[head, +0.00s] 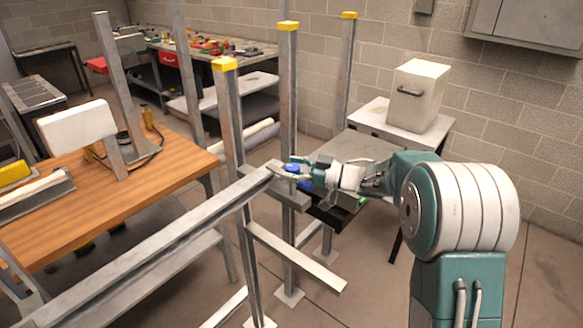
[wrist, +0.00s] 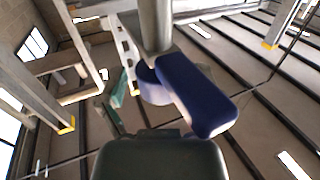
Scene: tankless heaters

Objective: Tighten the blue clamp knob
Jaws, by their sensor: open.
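The blue clamp knob (head: 293,168) sits at the end of a grey metal beam (head: 200,212) in the head view. In the wrist view the blue knob (wrist: 198,92) shows as a long rounded lever with a round hub, below a grey metal part (wrist: 156,28). My gripper (head: 288,171) is open with its fingers at the knob, reaching in from the right. I cannot tell whether the fingers touch it. In the wrist view the dark gripper body fills the bottom middle, and the fingers are mostly hidden.
Upright metal posts with yellow caps (head: 224,64) stand close around the beam. A wooden workbench (head: 165,165) is at the left. A small table with a pale box (head: 416,95) stands behind my arm. The floor at the lower right is clear.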

